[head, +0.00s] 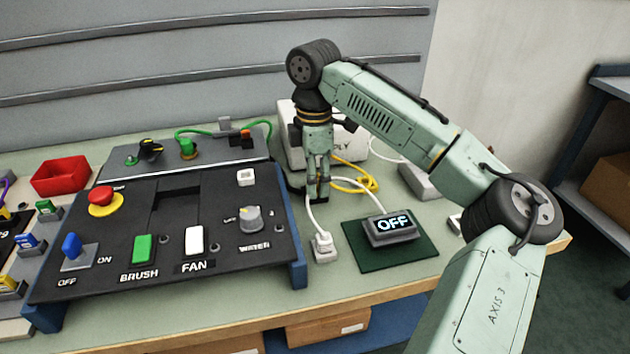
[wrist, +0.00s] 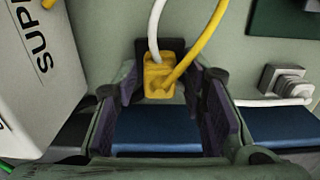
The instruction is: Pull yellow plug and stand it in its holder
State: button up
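The yellow plug (wrist: 160,78) sits between my gripper's fingertips in the wrist view, with a yellow cable running up and to the right from it. There the plug is hidden by my gripper and only the yellow cable (head: 358,185) shows. I cannot make out the plug's holder.
A white plug (head: 323,245) stands in front of my gripper, its cable passing close by. A display reading OFF (head: 390,226) lies on a green mat (head: 410,252) to the right. A white supply box (wrist: 25,75) is close behind. The panel's blue side (head: 292,240) is beside it.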

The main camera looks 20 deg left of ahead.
grip_shut()
dwell(0.3)
jog(key=o, duration=0.8)
grip_release()
notch_tip(320, 180, up, 12)
dwell(0.3)
jog(key=shift+c, duration=0.5)
